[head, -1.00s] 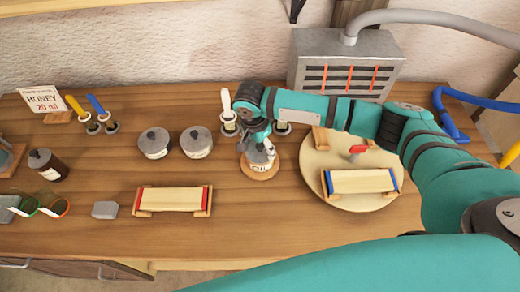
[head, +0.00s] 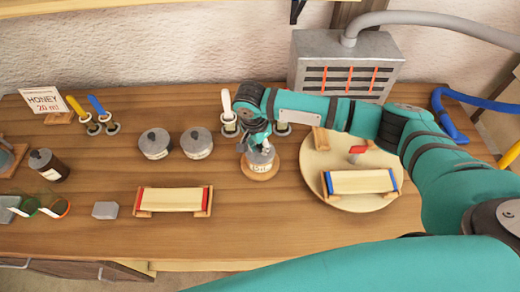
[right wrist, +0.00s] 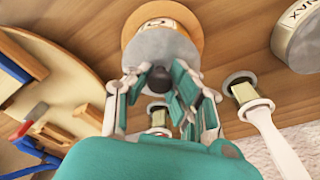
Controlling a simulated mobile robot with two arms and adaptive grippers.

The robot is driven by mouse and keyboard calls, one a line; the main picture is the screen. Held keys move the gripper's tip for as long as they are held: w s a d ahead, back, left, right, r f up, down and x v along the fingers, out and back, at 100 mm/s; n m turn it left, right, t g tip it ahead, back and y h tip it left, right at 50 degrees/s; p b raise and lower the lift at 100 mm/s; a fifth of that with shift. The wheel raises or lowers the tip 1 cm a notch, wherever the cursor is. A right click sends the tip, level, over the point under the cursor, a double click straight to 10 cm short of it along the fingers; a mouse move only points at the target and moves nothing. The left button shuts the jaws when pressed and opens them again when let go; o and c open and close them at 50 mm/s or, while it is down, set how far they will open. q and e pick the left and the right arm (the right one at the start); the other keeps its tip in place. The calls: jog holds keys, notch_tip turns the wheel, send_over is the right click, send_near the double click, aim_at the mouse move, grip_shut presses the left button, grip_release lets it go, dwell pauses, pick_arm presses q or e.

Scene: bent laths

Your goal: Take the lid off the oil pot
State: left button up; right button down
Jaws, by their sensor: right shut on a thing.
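The oil pot (head: 263,169) is a small grey pot with a pale label, standing on a round wooden coaster (head: 260,176) near the middle of the table. Its grey lid (right wrist: 164,48) has a dark round knob (right wrist: 157,80). My right gripper (head: 259,141) is over the pot. In the right wrist view its fingers (right wrist: 160,88) are shut around the knob. No gap between lid and pot can be made out. My left gripper is not in view.
Two grey lidded pots (head: 155,146) (head: 196,144) stand left of the oil pot. A round board (head: 350,205) with wooden rests is to the right. A lath on red-ended supports (head: 172,199) lies in front left. White-handled tool (head: 227,105) stands close behind.

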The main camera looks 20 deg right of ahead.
jog(key=shift+s+d+f, duration=0.15)
jog(key=shift+s+f, duration=0.05)
jog(key=shift+f, duration=0.1)
